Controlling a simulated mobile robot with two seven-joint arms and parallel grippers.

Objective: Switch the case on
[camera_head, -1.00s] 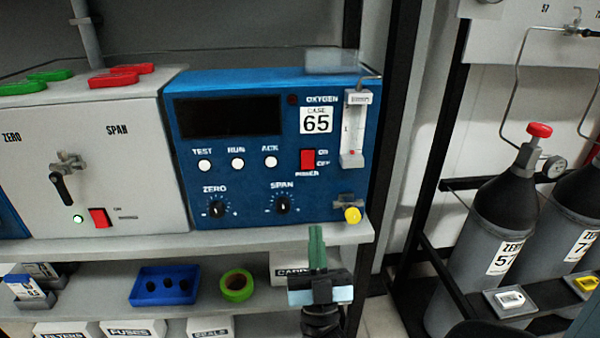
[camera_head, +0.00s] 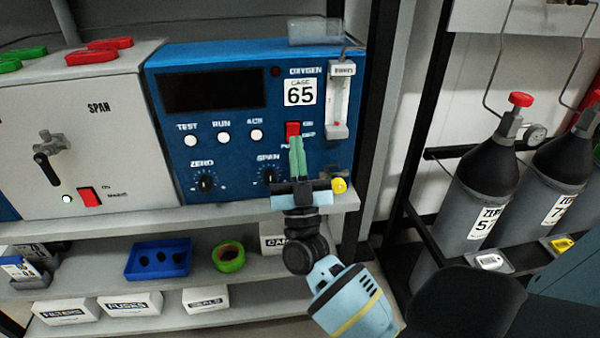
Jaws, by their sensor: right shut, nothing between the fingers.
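The blue analyser case (camera_head: 225,165), labelled 65, stands on the upper shelf. Its display (camera_head: 210,90) is dark and shows no reading. The red power switch (camera_head: 292,129) is on the right of its front panel, with ON/OFF lettering beside it. My right gripper (camera_head: 297,142) points up at the switch, its green fingers shut with nothing between them. The fingertips overlap the switch's lower edge in the picture; I cannot tell whether they touch it. The fingers hide part of the POWER lettering. My left gripper is not in view.
A flowmeter (camera_head: 341,95) and a yellow knob (camera_head: 339,185) sit right of the switch. A grey span box (camera_head: 100,140) with a lit green lamp stands to the left. The lower shelf holds a blue tray (camera_head: 130,262) and green tape (camera_head: 229,257). Gas cylinders (camera_head: 465,205) stand right.

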